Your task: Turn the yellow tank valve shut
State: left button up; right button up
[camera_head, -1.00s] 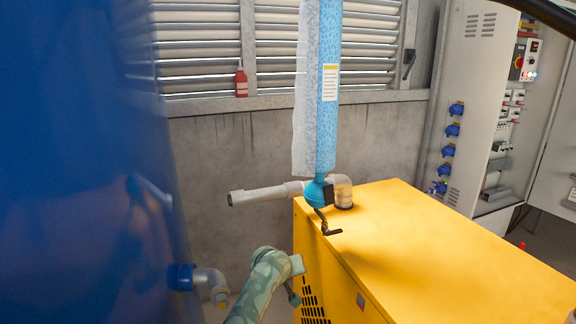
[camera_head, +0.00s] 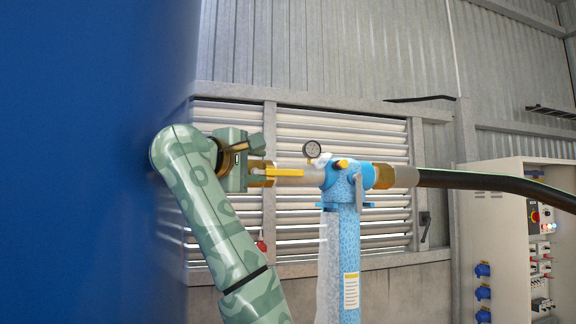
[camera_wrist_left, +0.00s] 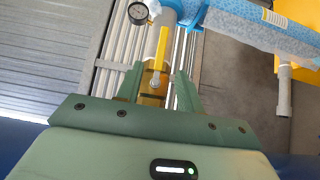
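The yellow tank valve handle (camera_head: 287,172) lies lengthwise along a grey pipe from the blue tank (camera_head: 90,150). It also shows in the left wrist view (camera_wrist_left: 160,47), pointing away from the gripper. Its brass body (camera_wrist_left: 152,86) is between the two green fingers. My left gripper (camera_head: 262,158) is beside the tank, at the tank end of the handle. In the left wrist view my left gripper (camera_wrist_left: 158,82) is open, with gaps between its fingers and the valve. My right gripper is in neither view.
A blue patterned vertical pipe (camera_head: 348,240) with a blue head (camera_head: 345,175) stands just right of the handle. A pressure gauge (camera_head: 312,149) sits above the pipe. A black hose (camera_head: 480,181) runs right. Louvres (camera_head: 340,125) and an electrical cabinet (camera_head: 490,210) are behind.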

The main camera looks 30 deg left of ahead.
aim_at(288, 172)
pick_arm(q)
jog(key=w+p, duration=0.2)
jog(key=w, duration=0.1)
jog(key=w+p, duration=0.1)
jog(key=w, duration=0.3)
jog(key=w+a+p, duration=0.1)
jog(key=w+p, duration=0.1)
jog(key=w, duration=0.1)
jog(key=shift+w+p, duration=0.15)
jog(key=shift+p, duration=0.15)
jog(key=shift+w+f, duration=0.2)
jog(key=shift+w, duration=0.45)
grip_shut()
